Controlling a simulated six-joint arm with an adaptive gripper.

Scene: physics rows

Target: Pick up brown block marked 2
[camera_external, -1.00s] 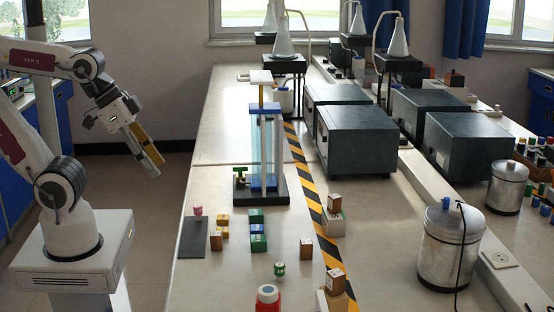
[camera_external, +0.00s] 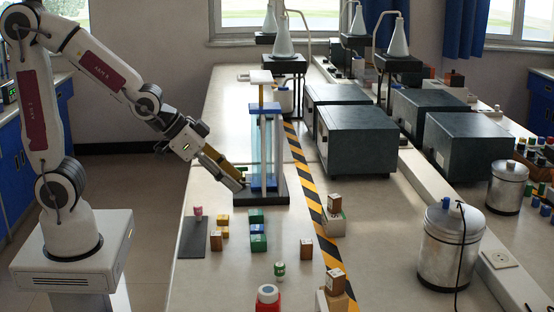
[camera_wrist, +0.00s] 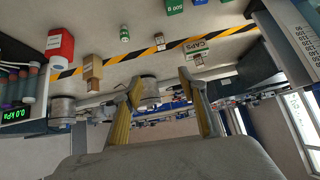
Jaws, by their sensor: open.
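Several brown blocks show, but their marks are too small to read. In the external view one brown block (camera_external: 306,249) stands on the table, one (camera_external: 216,240) is by the dark mat, one (camera_external: 334,203) sits on a white-and-green box, and one (camera_external: 335,281) sits on a cardboard box. In the wrist view I see a brown block (camera_wrist: 160,41) on the table, one (camera_wrist: 198,60) on the CAPS box and one (camera_wrist: 92,85) on the cardboard box. My gripper (camera_external: 242,181) is open and empty, beside the glass column; its fingers (camera_wrist: 160,82) show in the wrist view.
The blue-framed glass column (camera_external: 264,150) stands close to my gripper. Dark boxes (camera_external: 357,140) lie beyond the striped tape.

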